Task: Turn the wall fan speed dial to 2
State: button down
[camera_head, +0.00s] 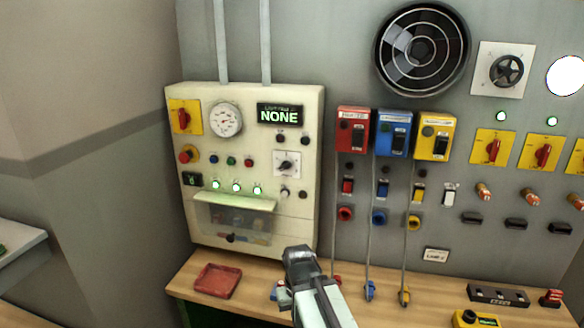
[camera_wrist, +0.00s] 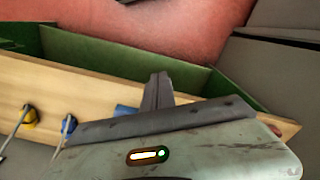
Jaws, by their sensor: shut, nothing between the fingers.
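The wall fan (camera_head: 421,50) is a round black grille high on the grey wall. Right of it, a black spoked knob (camera_head: 507,71) sits on a square white plate. A smaller dark rotary knob (camera_head: 287,163) sits on a white plate on the cream cabinet. No label I can read tells which one is the fan speed dial. My gripper (camera_head: 299,252) is low in front of the bench, below and apart from both knobs. In the wrist view my gripper (camera_wrist: 158,90) is shut and empty; neither knob shows there.
The cream cabinet (camera_head: 311,120) carries a gauge, a "NONE" display, buttons and lamps. Red, blue and yellow boxes (camera_head: 393,133) with hanging cords stand right of it, then red switches on yellow plates (camera_head: 493,149). A wooden bench (camera_head: 180,285) below holds a red tray (camera_head: 216,281).

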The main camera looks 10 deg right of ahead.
aim_at(286, 165)
jog(key=u, duration=0.6)
jog(key=k, duration=1.2)
jog(key=u, duration=0.7)
jog(key=i, duration=1.35)
jog(key=u, duration=0.8)
jog(key=k, duration=0.8)
jog(key=z, duration=0.2)
jog(key=i, duration=0.8)
jog(key=u, duration=0.05)
